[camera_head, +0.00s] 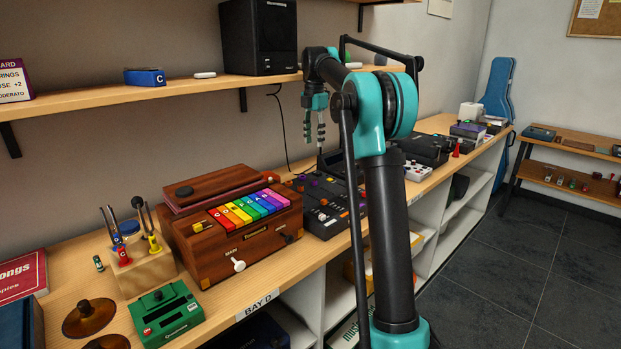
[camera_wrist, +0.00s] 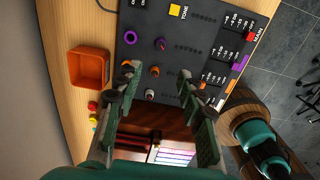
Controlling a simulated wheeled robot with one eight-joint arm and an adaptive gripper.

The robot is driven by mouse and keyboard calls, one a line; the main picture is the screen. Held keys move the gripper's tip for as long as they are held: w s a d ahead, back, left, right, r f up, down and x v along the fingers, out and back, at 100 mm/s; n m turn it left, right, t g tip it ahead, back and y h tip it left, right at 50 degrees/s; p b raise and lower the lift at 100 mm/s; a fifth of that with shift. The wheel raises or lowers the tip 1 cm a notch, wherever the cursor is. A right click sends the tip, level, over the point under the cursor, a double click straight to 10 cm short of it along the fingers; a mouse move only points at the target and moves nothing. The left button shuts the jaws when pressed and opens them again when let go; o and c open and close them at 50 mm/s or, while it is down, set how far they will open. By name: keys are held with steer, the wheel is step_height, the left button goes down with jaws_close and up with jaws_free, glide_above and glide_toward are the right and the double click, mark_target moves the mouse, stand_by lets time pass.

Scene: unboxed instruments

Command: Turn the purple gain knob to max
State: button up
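A dark control panel (camera_head: 321,217) with several coloured knobs stands on the shelf right of the wooden xylophone box. In the wrist view the panel (camera_wrist: 200,45) fills the top centre. My gripper (camera_head: 314,142) hangs above the panel, fingers down and apart. Which purple part is the gain knob I cannot tell.
An orange square tray (camera_wrist: 89,68) is left of the panel in the wrist view. The wooden xylophone box (camera_head: 235,217) and tuning-fork block (camera_head: 142,272) are on the left. An upper shelf (camera_head: 190,90) with a black speaker (camera_head: 259,38) runs behind my gripper.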

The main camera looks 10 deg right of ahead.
mark_target(314, 183)
step_height(314, 183, down, 15)
steer(key=shift+d+f, duration=0.1)
stand_by(0.3)
steer(key=shift+c, duration=0.4)
jaws_close()
